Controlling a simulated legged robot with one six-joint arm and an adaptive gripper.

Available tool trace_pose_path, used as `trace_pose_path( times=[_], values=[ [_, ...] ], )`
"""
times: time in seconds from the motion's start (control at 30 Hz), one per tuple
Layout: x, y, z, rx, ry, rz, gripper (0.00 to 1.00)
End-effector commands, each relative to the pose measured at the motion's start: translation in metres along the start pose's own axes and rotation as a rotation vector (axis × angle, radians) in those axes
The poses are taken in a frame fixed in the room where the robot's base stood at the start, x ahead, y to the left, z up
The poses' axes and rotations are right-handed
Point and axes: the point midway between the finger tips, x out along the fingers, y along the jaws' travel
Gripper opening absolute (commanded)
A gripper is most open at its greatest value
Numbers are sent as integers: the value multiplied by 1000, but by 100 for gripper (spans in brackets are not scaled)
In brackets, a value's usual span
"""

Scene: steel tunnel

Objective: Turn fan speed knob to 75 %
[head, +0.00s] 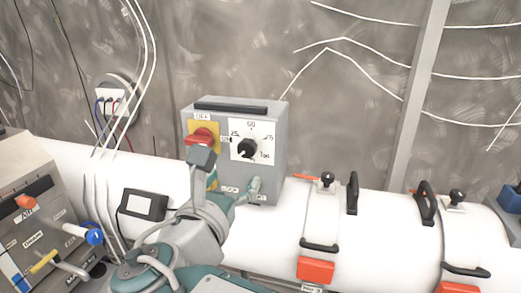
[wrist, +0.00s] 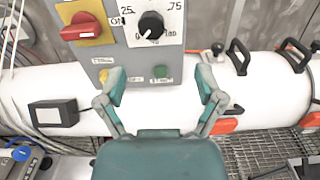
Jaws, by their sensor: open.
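The fan speed knob (head: 247,148) is black and round, on a white dial plate on the front of a grey control box (head: 272,140). The dial reads 25 at left, 50 at top, 75 at right and 100 at lower right. The knob's pale mark seems to point lower left, toward the low end. The knob also shows in the wrist view (wrist: 151,24), at the top. My gripper (wrist: 160,84) is open and empty, its fingers spread below the knob and apart from it. In the head view, my arm partly hides the box's lower front.
A red switch (wrist: 82,26) on a yellow plate sits left of the knob. A green button (wrist: 160,72) is below it. A white pipe (head: 385,225) with black handles and orange clamps runs behind. A grey machine (head: 35,215) stands at left.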

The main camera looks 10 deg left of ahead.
Motion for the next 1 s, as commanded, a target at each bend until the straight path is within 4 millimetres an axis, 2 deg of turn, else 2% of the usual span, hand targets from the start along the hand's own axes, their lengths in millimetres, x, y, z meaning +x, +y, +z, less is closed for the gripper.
trace_pose_path(
  times=[0.17,0.5,0.7,1.0],
  values=[
    [9,8,1,-20,-14,8,87],
    [70,2,2,-14,-11,4,87],
    [98,2,3,-11,-11,5,87],
    [107,6,2,-13,-10,9,87]
  ],
)
